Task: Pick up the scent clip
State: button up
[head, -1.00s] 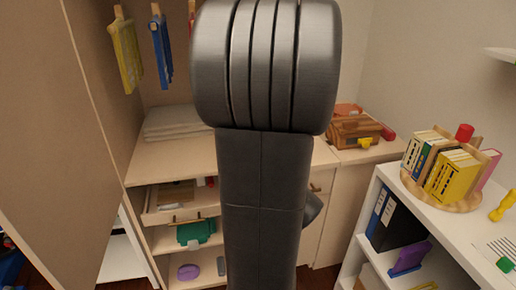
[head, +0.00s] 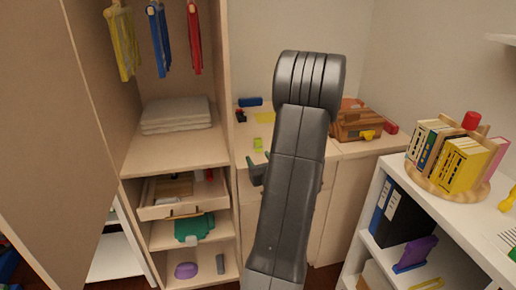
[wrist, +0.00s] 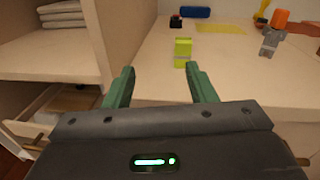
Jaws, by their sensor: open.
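A small lime-green block-like item, which looks like the scent clip (wrist: 183,48), stands on the pale desk top near its front edge. It also shows in the head view (head: 257,144), just left of my arm. My gripper (wrist: 161,75) is open and empty, its two green fingers apart in front of the desk. The clip is beyond the fingertips, nearer the right finger in the wrist view, with a gap between. In the head view my gripper (head: 257,170) is partly hidden by my arm.
Behind the clip are a yellow sheet (wrist: 221,27), a blue item (wrist: 195,12) and a small dark item (wrist: 177,21). A grey item (wrist: 270,42) stands right. A wardrobe with folded cloth (head: 175,115) and an open drawer (head: 184,196) is at left.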

aim_at(257, 142)
jog(key=w, duration=0.5)
jog(key=w+m+h, duration=0.1)
jog(key=w, duration=0.4)
jog(key=w+a+m+t+p, duration=0.1)
jog(key=w, duration=0.4)
jog(key=shift+w+f+h, duration=0.15)
jog(key=shift+f+h, duration=0.1)
jog(key=shift+h, duration=0.15)
jog(key=shift+c, duration=0.4)
jog(key=c, duration=1)
